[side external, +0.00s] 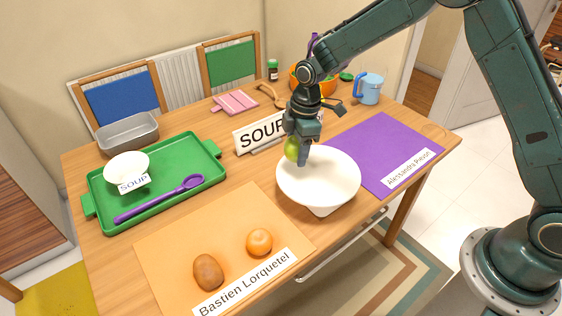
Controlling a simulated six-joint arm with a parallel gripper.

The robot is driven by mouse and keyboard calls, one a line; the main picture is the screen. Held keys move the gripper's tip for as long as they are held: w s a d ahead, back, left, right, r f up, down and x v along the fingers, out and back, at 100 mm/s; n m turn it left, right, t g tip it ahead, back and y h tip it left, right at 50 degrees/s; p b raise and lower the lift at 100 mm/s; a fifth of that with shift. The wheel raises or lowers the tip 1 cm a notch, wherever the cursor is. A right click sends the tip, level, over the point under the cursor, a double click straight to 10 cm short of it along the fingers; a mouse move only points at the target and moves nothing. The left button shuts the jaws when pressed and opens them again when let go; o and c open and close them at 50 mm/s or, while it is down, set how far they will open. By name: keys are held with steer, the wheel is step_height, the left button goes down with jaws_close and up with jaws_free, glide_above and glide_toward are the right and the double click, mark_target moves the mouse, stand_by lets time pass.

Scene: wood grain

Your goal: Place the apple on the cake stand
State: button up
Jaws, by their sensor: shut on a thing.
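The cake stand has a wide, slightly dished top and stands near the front edge of the table. I cannot tell whether the apple touches the stand or hangs above it.
An orange mat (180,245) holds a potato-like item (208,271) and an orange (259,241). A green tray (195,150) carries a white bowl (127,165) and purple spoon (160,199). A SOUP sign (258,136) stands behind the stand; a purple mat (385,145) lies right.

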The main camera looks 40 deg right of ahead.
steer(key=shift+f, duration=1.75)
steer(key=shift+f, duration=0.1)
steer(key=o, duration=1)
steer(key=shift+o, duration=0.2)
steer(key=r, duration=0.7)
steer(key=d+r, duration=0.1)
steer(key=r, duration=0.3)
steer(key=shift+s+d, duration=0.1)
steer(key=shift+s, duration=0.05)
steer(key=shift+s+r, duration=0.1)
steer(key=shift+r, duration=0.5)
